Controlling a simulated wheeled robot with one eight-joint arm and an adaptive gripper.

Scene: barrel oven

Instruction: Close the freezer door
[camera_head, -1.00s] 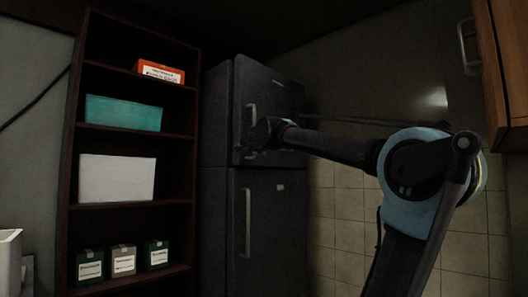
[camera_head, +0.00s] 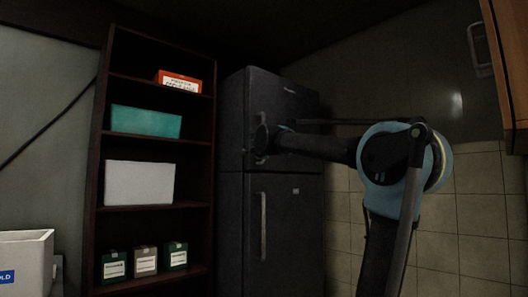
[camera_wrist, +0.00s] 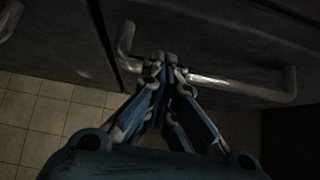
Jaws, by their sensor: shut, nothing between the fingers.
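The dark fridge stands right of the shelf. Its upper freezer door (camera_head: 290,100) looks flush or nearly flush with the body; I cannot tell whether a small gap is left. The freezer handle (camera_head: 252,110) is partly hidden by my gripper (camera_head: 262,138), which is at the door's left lower part. In the wrist view, my gripper (camera_wrist: 165,62) is shut and empty, its tips at the freezer handle (camera_wrist: 235,85). Whether they touch the handle or door is unclear. The lower door (camera_head: 285,235) looks shut, with a vertical handle (camera_head: 263,225).
A dark shelf (camera_head: 205,150) with boxes and several small containers stands left of the fridge. A white bin (camera_head: 35,255) is at the lower left. A wooden cabinet (camera_head: 505,60) hangs at the upper right. A tiled wall (camera_head: 470,210) lies behind my arm.

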